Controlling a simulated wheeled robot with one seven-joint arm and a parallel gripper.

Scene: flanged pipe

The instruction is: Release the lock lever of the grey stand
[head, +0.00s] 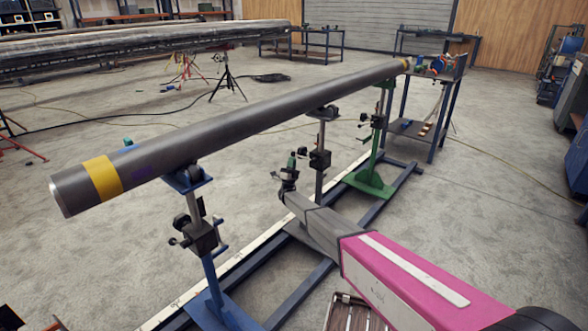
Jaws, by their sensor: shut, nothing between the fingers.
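The grey stand (321,135) is the middle of three stands under the long pipe (250,115). Its post carries a black clamp block (320,160) at mid-height. The lock lever is too small to tell apart from the block and the dark parts beside it. My gripper (291,161) is at the end of my arm, just left of the block in the picture. It looks shut and empty. I cannot tell whether it touches the stand. My arm hides the lower part of the grey stand.
The blue stand (207,262) holds the pipe's near end, which has a yellow band (103,178). The green stand (376,160) is near the far end. Dark floor rails (268,293) run below. A work table (432,138) stands at right. Open floor lies on both sides.

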